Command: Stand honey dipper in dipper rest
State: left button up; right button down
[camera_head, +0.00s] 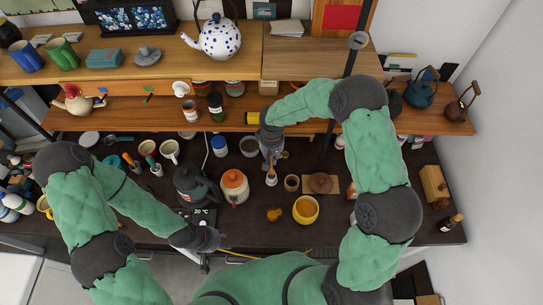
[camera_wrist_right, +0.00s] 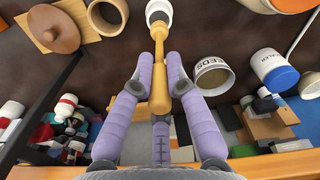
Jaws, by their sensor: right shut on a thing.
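My right gripper (camera_head: 271,156) reaches down over the dark counter and is shut on the wooden honey dipper (camera_head: 272,166). In the right wrist view the gripper's two fingers close on the thick part of the dipper (camera_wrist_right: 160,93), and its thin shaft runs away from them. The dipper's far end meets a small white cup-like rest (camera_wrist_right: 158,7), which shows in the head view (camera_head: 271,180) right below the gripper. Whether the tip is inside the rest or just over it is unclear. My left gripper (camera_head: 205,262) is low at the front edge, apart from these; its fingers are too small to judge.
A jar with an orange lid (camera_head: 234,180) and a dark kettle (camera_head: 190,182) stand left of the rest. A small brown cup (camera_head: 291,183), a brown lid on a board (camera_head: 320,183) and a yellow pot (camera_head: 305,209) stand right. A pear-shaped item (camera_head: 274,214) lies in front.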

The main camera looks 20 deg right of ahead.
aim_at(272, 170)
jog(key=shift+f+b, duration=2.15)
jog(key=shift+f, duration=0.35)
jog(key=c, duration=1.2)
grip_release()
jog(key=shift+o, duration=0.2)
notch_tip(272, 170, up, 12)
jog(key=shift+r, duration=0.1)
